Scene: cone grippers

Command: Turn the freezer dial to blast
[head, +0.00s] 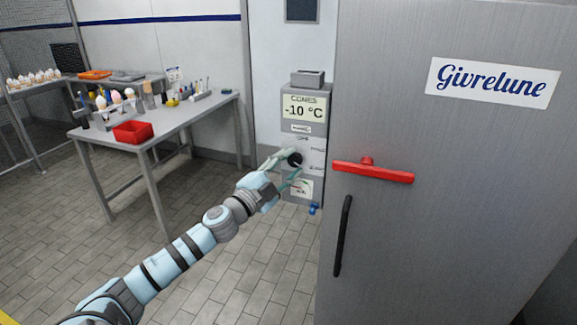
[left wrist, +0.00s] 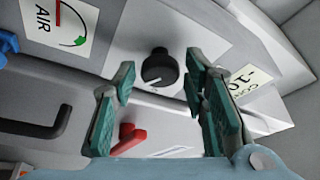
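The black round freezer dial (head: 295,159) sits on the front of the grey control box (head: 317,115), under a display reading "CONES -10 °C" (head: 303,106). Small labels surround the dial, too small to read. In the left wrist view the dial (left wrist: 159,67) shows ahead, between the two green finger pads. My left gripper (head: 290,165) is open in front of the dial, its fingers on either side. The pads seem apart from the knob; contact cannot be told for sure. The dial's pointer setting cannot be read clearly. My right gripper is out of view.
The large grey freezer door (head: 450,180) stands close on the right, with a red handle (head: 372,172) and a black bar handle (head: 343,236). A blue tap (head: 314,209) is below the box. A table (head: 185,118) with a red tray (head: 133,132) stands left. Floor between is clear.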

